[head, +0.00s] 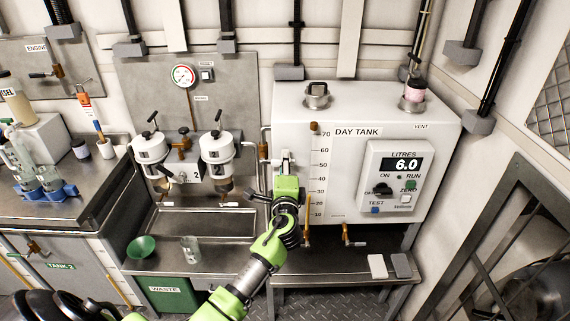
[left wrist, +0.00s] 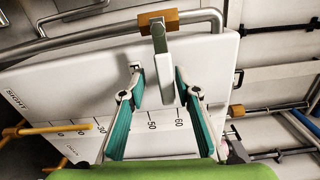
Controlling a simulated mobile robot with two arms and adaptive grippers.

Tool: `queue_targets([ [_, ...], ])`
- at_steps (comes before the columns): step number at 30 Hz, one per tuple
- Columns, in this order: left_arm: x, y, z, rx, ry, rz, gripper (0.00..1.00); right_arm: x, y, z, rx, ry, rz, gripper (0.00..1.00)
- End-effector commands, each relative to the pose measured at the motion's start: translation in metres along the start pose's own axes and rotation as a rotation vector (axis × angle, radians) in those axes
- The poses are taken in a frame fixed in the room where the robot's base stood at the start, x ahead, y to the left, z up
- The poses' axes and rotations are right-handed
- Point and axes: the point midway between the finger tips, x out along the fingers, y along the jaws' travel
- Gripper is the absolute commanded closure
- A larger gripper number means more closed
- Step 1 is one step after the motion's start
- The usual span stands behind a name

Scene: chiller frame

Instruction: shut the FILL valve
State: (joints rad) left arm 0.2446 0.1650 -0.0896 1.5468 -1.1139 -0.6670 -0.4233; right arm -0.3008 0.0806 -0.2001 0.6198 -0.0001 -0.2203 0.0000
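A valve with a brass body (left wrist: 172,20) sits on a grey pipe along the day tank's edge in the left wrist view. Its pale grey lever (left wrist: 165,78) reaches away from the body, between my left gripper's fingers. No FILL label is readable. My left gripper (left wrist: 160,90) has two teal-padded fingers spread apart, one on each side of the lever; I cannot tell whether either touches it. In the head view, my left gripper (head: 286,162) is at the left part of the white day tank (head: 350,190) and hides most of the valve. My right gripper is not in view.
The tank's display (head: 406,165) reads 6.0 litres. A level scale (head: 314,180) with a sight tube and brass taps is just right of my gripper. Two filter units (head: 217,150) and a steel tray (head: 200,224) are to the left.

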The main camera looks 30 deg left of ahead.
Motion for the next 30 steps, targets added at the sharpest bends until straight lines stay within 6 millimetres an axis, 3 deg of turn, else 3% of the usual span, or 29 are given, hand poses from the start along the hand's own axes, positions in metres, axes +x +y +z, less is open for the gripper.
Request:
queue_targets([
  [8, -0.013, 0.000, -0.002, -0.004, 0.003, -0.001, 0.70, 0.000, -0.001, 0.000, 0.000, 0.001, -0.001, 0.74],
  [21, -0.099, 0.002, 0.000, -0.002, 0.001, 0.003, 0.70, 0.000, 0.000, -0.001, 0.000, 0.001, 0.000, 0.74],
  [30, -0.119, 0.001, 0.000, 0.000, 0.000, 0.001, 0.70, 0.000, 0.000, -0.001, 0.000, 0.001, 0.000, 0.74],
])
